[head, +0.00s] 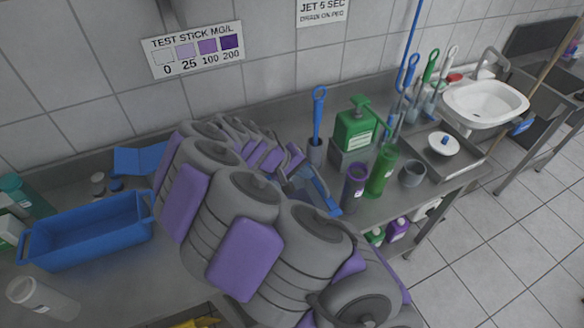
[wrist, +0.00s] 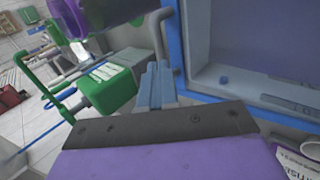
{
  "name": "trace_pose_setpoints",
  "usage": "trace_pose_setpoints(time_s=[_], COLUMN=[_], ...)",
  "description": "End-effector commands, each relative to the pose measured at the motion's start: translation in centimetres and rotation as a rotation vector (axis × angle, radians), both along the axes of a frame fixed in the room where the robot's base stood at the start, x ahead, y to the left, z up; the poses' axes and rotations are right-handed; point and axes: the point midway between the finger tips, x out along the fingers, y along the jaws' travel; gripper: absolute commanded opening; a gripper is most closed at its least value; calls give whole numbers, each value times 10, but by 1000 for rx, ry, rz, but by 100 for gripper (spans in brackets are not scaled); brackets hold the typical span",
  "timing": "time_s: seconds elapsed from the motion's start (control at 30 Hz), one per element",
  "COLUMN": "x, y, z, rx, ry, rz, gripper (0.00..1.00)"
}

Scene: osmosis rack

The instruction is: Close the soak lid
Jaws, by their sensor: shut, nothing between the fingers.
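A blue-edged piece (head: 319,188) slants beside the end of my arm in the head view; most of it is hidden, and I cannot tell if it is the soak lid. In the wrist view, a large blue-framed grey panel or tub (wrist: 262,42) fills the right side. Its blue edges run upright and across the bottom. My gripper (wrist: 156,82) shows in the wrist view as two narrow grey-blue fingers together, left of the blue frame. It is shut and empty. I cannot tell whether it touches the frame. My arm hides much of this area in the head view.
A green jug (head: 355,128), purple bottle (head: 354,188) and green bottle (head: 382,170) stand right of my arm. The green jug also shows left of my fingers (wrist: 106,88). An open blue tub (head: 88,232) and blue folded panel (head: 140,160) lie left. A white sink (head: 486,100) is far right.

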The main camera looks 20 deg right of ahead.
Motion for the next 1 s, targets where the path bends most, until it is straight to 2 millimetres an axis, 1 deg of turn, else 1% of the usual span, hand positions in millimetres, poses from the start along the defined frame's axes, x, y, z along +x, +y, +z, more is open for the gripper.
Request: trace_pose_setpoints(time_s=[0.03,0.1,0.23,0.4,0.77,0.87,1.0], x=[0,0,1,1,1,2,2], y=[-6,-11,-18,-22,-24,-27,-34], z=[-9,-16,-24,-28,-29,-38,-57], rx=[0,-1,-1,-1,8,42,110], ry=[2,1,2,1,1,2,6], rz=[-2,0,1,2,2,3,-1], gripper=[0,0,0,0,0,0,0])
